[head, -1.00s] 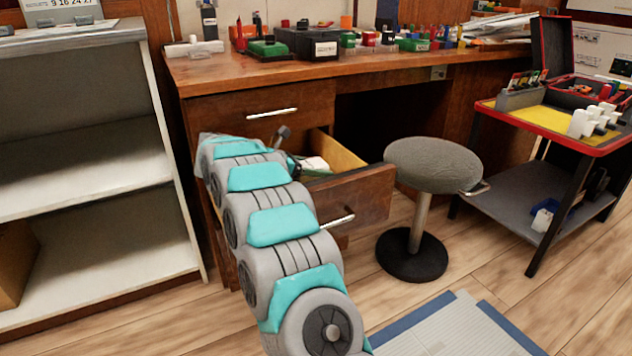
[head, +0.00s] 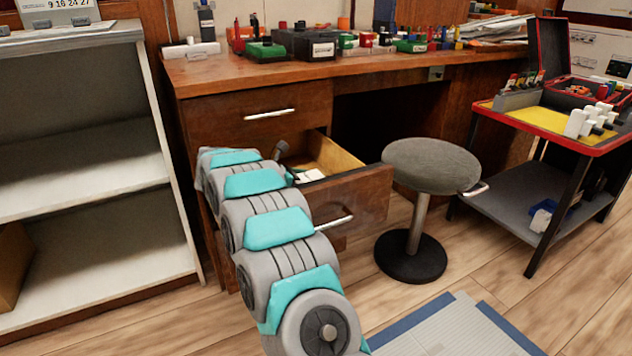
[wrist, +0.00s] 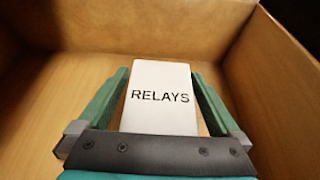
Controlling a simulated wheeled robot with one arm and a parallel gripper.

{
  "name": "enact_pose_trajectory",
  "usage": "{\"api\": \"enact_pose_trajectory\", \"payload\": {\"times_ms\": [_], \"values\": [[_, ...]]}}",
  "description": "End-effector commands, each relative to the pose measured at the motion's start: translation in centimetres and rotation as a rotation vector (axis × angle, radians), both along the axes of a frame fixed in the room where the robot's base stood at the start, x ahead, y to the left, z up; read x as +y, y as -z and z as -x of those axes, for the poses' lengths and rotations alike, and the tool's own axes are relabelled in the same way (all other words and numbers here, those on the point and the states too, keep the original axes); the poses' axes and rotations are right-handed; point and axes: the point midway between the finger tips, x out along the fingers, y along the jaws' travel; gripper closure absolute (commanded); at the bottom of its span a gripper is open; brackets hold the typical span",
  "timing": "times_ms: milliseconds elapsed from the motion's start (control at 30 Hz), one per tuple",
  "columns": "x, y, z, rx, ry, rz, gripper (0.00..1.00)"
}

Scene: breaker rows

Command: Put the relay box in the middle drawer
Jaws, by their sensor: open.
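The relay box is a white box marked RELAYS (wrist: 160,97). It is inside the open drawer and shows in the head view as a small white patch (head: 311,175). The open drawer (head: 352,203) is wooden, below a shut top drawer. My gripper (wrist: 160,76) has green fingers, one on each side of the box. It is open, with gaps beside the box near the finger bases. Whether the box rests on the drawer floor is hard to tell. In the head view my arm hides much of the gripper.
Around the box, the drawer floor (wrist: 50,95) looks bare. The shut top drawer (head: 262,115) is just above my arm. A grey stool (head: 432,165) stands right of the open drawer. A white shelf unit (head: 90,190) stands to the left.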

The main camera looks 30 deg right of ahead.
Motion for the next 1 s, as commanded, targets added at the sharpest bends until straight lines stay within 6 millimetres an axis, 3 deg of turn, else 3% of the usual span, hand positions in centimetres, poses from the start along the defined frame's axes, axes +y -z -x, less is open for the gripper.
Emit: {"api": "enact_pose_trajectory", "payload": {"times_ms": [267, 800, 1000], "values": [[0.0, -0.5, 0.0, 0.000, 0.001, 0.000, 0.00], [9.1, -3.9, 0.2, -0.001, -0.004, -0.001, 0.00], [10.8, -4.7, 0.3, -0.001, 0.000, 0.000, 0.00]]}}
